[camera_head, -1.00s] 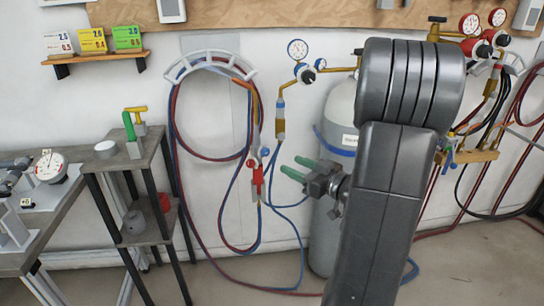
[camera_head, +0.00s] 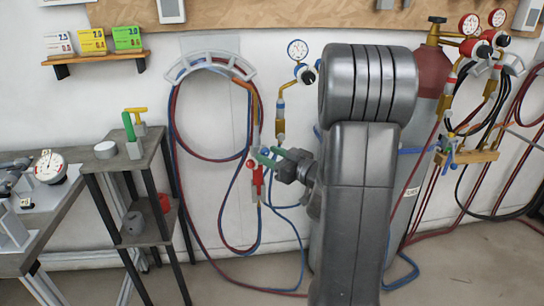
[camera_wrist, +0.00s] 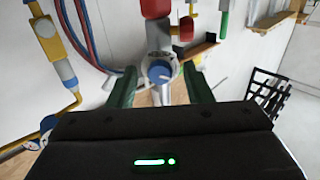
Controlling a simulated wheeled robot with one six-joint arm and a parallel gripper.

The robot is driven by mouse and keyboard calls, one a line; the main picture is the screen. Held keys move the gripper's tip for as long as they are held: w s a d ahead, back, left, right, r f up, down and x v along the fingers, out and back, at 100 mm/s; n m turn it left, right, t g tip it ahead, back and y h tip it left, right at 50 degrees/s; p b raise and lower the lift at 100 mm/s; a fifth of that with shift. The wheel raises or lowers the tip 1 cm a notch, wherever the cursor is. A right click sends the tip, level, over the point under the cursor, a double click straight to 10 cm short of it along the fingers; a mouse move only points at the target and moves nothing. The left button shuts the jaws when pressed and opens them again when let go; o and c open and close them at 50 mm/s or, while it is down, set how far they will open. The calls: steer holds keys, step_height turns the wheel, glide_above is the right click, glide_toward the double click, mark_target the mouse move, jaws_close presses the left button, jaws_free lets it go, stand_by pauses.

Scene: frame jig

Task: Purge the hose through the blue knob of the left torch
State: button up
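My gripper (camera_head: 269,156) has green fingers and is at the torch's valve level, partly covering the blue knob in the head view. In the wrist view my gripper (camera_wrist: 159,82) is open, one finger on each side of the blue knob, with visible gaps; whether either finger touches it I cannot tell.
Red and blue hoses (camera_head: 173,135) loop from the rack (camera_head: 210,58) and run to the floor. A gauge regulator (camera_head: 298,50) is right of the torch. A small shelf stand (camera_head: 110,165) is at left. A second torch set (camera_head: 450,150) and a red-topped cylinder (camera_head: 432,75) are at right.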

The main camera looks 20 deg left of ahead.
steer(key=c, duration=0.9)
steer(key=shift+c, duration=0.2)
steer(key=shift+m+p, duration=0.3)
steer(key=shift+p, duration=0.1)
steer(key=m+p, duration=0.2)
steer(key=p, duration=0.1)
steer(key=shift+r+m, duration=0.25)
steer(key=shift+m, duration=0.05)
steer(key=m+p, duration=0.2)
steer(key=shift+m+p, duration=0.3)
steer(key=shift+p, duration=0.05)
steer(key=m+p, duration=0.4)
steer(key=shift+f+m+g+p, duration=0.15)
steer(key=shift+m+g+p, duration=0.25)
steer(key=shift+m+p, duration=1.2)
steer(key=shift+m, duration=0.3)
